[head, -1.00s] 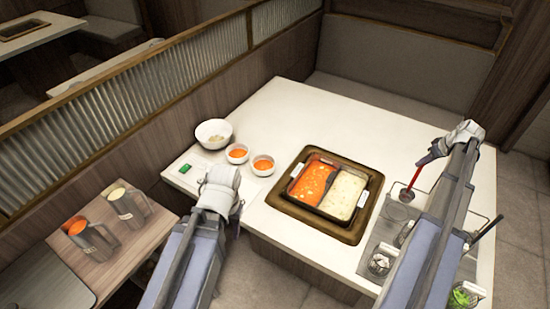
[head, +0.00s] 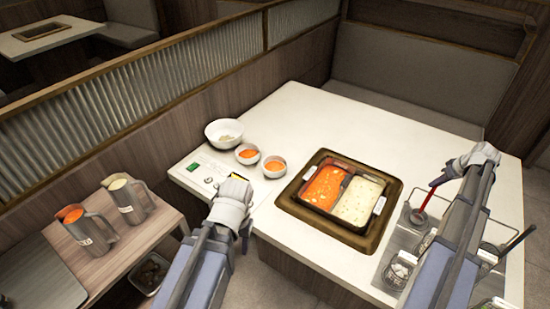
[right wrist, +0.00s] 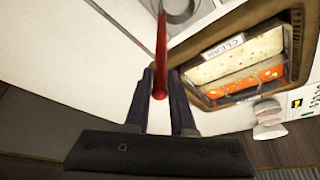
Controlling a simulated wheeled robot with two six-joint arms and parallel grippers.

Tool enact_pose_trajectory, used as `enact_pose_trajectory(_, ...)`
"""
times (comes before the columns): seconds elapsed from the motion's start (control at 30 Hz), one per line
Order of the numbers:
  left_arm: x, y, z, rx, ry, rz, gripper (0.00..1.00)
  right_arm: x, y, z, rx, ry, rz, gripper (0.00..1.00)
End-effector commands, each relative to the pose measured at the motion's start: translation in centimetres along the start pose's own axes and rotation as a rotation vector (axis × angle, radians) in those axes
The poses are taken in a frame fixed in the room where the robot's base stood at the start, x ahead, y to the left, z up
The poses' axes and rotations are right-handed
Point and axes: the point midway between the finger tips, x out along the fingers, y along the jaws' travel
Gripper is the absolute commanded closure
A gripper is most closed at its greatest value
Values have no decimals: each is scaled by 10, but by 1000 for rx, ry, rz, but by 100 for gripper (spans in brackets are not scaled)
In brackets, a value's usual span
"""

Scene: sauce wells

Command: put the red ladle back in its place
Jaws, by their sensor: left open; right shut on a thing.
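The red ladle (head: 427,199) is in my right gripper (head: 441,180), which is shut on its handle. In the head view its lower end reaches down to a metal well in the wire rack (head: 404,222) on the right of the table. In the right wrist view the red handle (right wrist: 161,50) runs between the fingers (right wrist: 162,85) toward a round metal well (right wrist: 178,8) at the top edge. I cannot tell whether the bowl of the ladle is inside the well. My left gripper (head: 243,208) is open and empty near the table's left front edge.
A two-part hotpot (head: 338,215) with red and pale broth sits in the table's middle. Small sauce bowls (head: 274,166) and a larger white bowl (head: 224,132) stand at left. Other jars and a black-handled utensil (head: 521,238) are in the rack. Two jugs (head: 128,202) stand on the side shelf.

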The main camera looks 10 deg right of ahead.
Motion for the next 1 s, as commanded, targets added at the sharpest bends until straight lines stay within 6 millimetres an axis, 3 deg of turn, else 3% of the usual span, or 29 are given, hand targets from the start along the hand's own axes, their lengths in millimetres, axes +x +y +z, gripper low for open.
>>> enact_pose_trajectory(0.97,7,1,0,0,0,0,50,6,0,3,0,-1,-1,100)
enact_pose_trajectory(1.0,7,1,0,0,0,0,50,6,0,3,0,-1,-1,74)
